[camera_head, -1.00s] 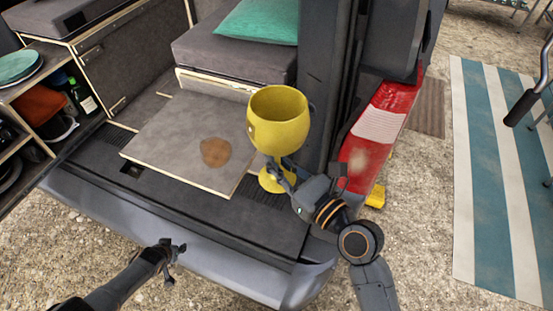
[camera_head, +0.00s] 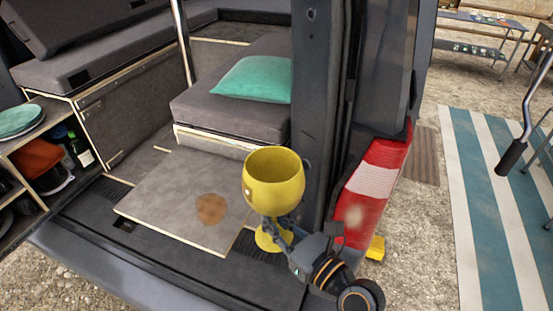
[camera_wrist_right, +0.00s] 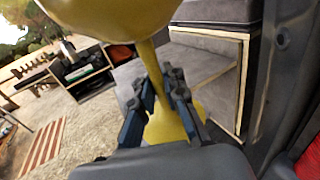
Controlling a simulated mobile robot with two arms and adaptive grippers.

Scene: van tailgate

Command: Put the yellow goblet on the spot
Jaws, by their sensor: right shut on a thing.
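The yellow goblet (camera_head: 273,180) is upright in the head view, right of the grey board (camera_head: 170,195). My right gripper (camera_head: 275,228) is shut on its stem, below the bowl. In the right wrist view the goblet (camera_wrist_right: 150,52) shows its stem between the two fingers (camera_wrist_right: 160,95), with its foot below. The spot, a brown round mark (camera_head: 211,209), lies on the board to the left of the goblet and looks bare. I cannot tell whether the goblet's foot touches the surface below it. My left gripper is not in view.
A dark door pillar (camera_head: 318,110) and a red and white tail light (camera_head: 375,190) stand close right of the goblet. A grey cushioned seat (camera_head: 225,112) with a green pillow (camera_head: 252,78) is behind the board. A shelf (camera_head: 45,160) with several items is at the left.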

